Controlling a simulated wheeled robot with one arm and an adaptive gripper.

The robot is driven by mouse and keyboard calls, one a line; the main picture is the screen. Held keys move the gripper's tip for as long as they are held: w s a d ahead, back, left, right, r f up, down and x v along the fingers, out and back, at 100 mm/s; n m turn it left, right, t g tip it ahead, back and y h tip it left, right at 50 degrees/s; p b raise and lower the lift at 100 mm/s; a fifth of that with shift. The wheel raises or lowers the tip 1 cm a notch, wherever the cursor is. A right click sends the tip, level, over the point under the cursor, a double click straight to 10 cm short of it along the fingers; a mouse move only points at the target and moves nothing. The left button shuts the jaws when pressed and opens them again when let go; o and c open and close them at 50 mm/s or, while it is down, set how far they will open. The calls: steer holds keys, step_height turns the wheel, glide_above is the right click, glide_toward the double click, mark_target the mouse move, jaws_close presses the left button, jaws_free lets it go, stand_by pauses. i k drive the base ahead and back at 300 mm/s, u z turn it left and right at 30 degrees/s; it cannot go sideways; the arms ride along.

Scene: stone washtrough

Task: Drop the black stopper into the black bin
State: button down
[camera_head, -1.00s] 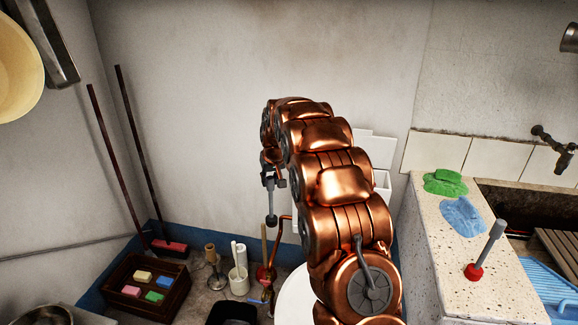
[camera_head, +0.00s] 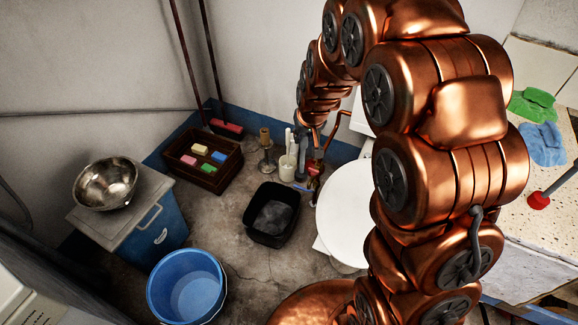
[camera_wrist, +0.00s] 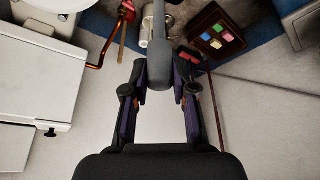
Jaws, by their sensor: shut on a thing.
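The black bin (camera_head: 270,238) stands open on the floor near the middle of the head view, with something dark grey inside. My gripper (camera_wrist: 162,76) is shut on a dark grey thing (camera_wrist: 160,66), which I take for the black stopper. In the wrist view, its rounded end lies between the fingertips and a narrower stem runs on away from them. In the head view, my gripper (camera_head: 303,128) hangs behind and right of the bin, partly hidden by my arm, and the bin's opening is not under it.
A white round-topped thing (camera_head: 345,215) stands right of the bin. A blue bucket (camera_head: 187,290), a wooden crate (camera_head: 203,175) with coloured blocks, a candlestick-like stand (camera_head: 266,155) and white cylinders (camera_head: 287,166) surround it.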

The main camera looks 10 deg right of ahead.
mark_target(276, 220)
steer(key=k, duration=0.45)
steer(key=z, duration=0.9)
steer(key=i, duration=0.9)
steer(key=u, duration=2.35)
